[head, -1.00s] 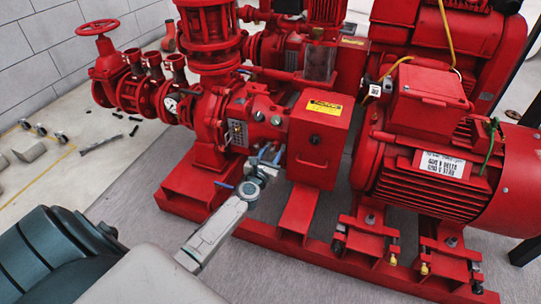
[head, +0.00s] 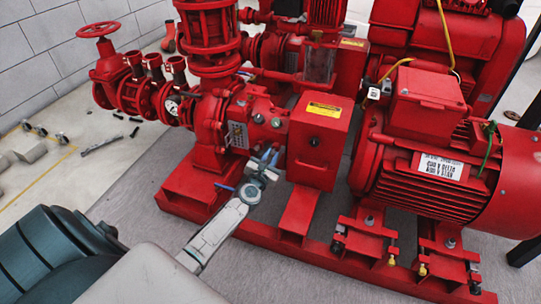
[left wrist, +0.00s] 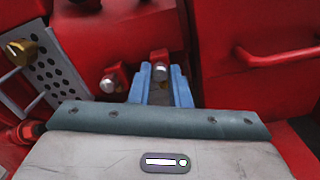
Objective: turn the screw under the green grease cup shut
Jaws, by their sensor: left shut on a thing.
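My left gripper (head: 266,159) reaches in to the side of the red pump's bearing housing (head: 262,119), left of the red box-shaped guard. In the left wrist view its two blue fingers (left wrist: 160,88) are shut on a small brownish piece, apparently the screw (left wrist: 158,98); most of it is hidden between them. A silver rounded bolt head (left wrist: 160,67) shows just beyond the fingertips, and another (left wrist: 108,84) sits to their left. I cannot make out the green grease cup in either view. My right gripper is not in view.
The red guard with a yellow label (head: 319,140) stands close to the right of the gripper. A red motor (head: 430,150) is farther right. The red base frame (head: 298,215) runs below. A perforated grey plate (left wrist: 52,80) lies left of the fingers.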

